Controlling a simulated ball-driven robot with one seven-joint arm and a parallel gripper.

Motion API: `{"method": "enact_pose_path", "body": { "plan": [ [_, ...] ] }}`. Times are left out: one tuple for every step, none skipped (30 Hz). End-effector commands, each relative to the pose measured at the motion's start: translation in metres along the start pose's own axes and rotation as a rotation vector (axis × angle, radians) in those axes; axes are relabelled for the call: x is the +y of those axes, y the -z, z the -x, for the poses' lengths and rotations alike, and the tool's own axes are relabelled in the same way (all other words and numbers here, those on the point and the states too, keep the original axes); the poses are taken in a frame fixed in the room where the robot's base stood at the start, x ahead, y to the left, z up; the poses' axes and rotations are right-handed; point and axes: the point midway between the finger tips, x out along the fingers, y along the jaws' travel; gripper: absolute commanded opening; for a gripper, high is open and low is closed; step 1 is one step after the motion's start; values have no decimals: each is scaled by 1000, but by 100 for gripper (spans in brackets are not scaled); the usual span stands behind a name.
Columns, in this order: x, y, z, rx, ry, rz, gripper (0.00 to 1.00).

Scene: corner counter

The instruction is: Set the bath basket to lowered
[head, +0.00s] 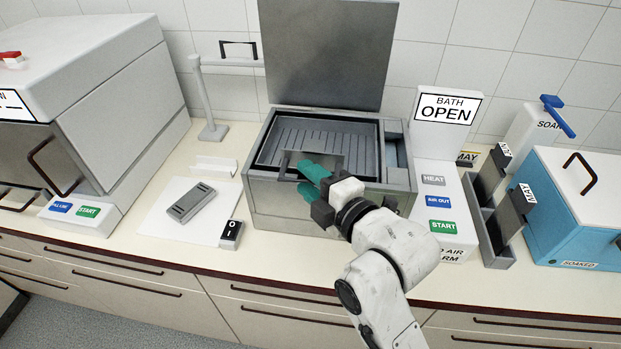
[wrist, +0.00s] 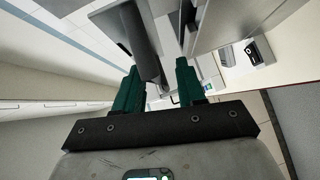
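The bath (head: 260,195) is a metal box on the counter with its lid (head: 328,55) standing open. The ribbed grey basket (head: 315,140) lies inside, near the rim. A dark handle (head: 284,160) shows at its front, partly hidden by my gripper. My gripper (head: 308,180) has teal fingers and is at the bath's front, beside the handle. In the wrist view my gripper (wrist: 158,85) has its fingers apart. A grey bar (wrist: 145,50) shows between them, nearer the left finger, with a gap to the right one. I cannot tell whether it touches.
A sign reading BATH OPEN (head: 447,108) stands right of the bath, above labelled buttons (head: 438,202). Upright dark holders (head: 495,195) and a blue box (head: 580,225) are further right. A grey block (head: 191,202) and a rocker switch (head: 231,234) lie left. A large machine (head: 90,80) stands far left.

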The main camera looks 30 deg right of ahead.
Motion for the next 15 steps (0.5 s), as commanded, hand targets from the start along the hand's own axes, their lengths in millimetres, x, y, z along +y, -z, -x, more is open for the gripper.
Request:
{"method": "enact_pose_path", "body": {
  "plan": [
    [0, 0, 0, 0, 0, 0, 40],
    [0, 0, 0, 0, 0, 0, 40],
    [0, 0, 0, 0, 0, 0, 40],
    [0, 0, 0, 0, 0, 0, 40],
    [0, 0, 0, 0, 0, 0, 40],
    [0, 0, 0, 0, 0, 0, 37],
    [0, 0, 0, 0, 0, 0, 34],
    [0, 0, 0, 0, 0, 0, 31],
    [0, 0, 0, 0, 0, 0, 27],
    [0, 0, 0, 0, 0, 0, 24],
    [0, 0, 0, 0, 0, 0, 21],
    [0, 0, 0, 0, 0, 0, 18],
    [0, 0, 0, 0, 0, 0, 15],
    [0, 0, 0, 0, 0, 0, 12],
    [0, 0, 0, 0, 1, 0, 8]
  ]
}}
